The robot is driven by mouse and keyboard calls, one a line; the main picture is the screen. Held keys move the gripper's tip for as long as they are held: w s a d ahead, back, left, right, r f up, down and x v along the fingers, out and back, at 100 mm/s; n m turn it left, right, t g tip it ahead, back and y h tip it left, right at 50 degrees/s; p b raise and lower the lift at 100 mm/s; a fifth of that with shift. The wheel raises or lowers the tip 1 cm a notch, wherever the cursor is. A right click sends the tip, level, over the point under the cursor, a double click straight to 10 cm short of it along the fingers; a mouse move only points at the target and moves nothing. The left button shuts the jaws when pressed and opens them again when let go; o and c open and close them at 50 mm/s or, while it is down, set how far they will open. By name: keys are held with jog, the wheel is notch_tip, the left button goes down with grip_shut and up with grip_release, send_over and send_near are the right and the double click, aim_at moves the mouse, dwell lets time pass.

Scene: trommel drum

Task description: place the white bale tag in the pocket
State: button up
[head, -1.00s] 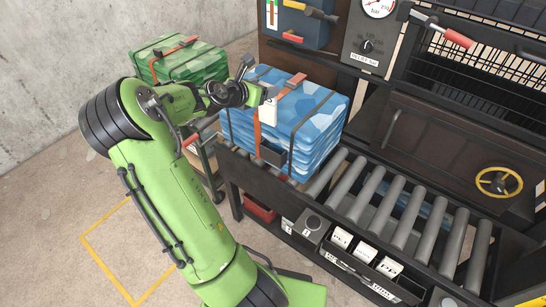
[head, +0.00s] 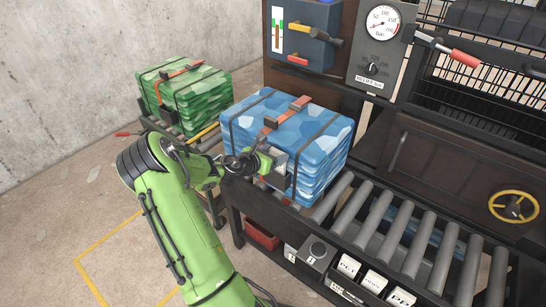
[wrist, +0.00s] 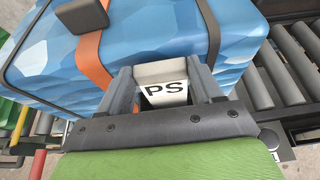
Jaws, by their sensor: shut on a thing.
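The white bale tag (wrist: 165,91), with the letters PS on it, is between the fingers of my gripper (wrist: 166,84) in the wrist view. My gripper is shut on it, close against the near side of the blue strapped bale (head: 310,130). In the head view my gripper (head: 276,168) is low on that side, below the orange strap's buckle. I cannot make out the pocket; my gripper covers that part of the bale. I cannot tell whether the tag's lower end is inside it.
The blue bale sits at the left end of a roller conveyor (head: 400,230). A green bale (head: 183,90) stands on a cart behind left. A yellow handwheel (head: 513,206) is at right.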

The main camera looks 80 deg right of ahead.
jog(key=o, duration=1.3)
jog(key=shift+r, duration=0.1)
jog(key=p+v, duration=0.1)
jog(key=v, duration=1.1)
jog(key=shift+r, duration=0.1)
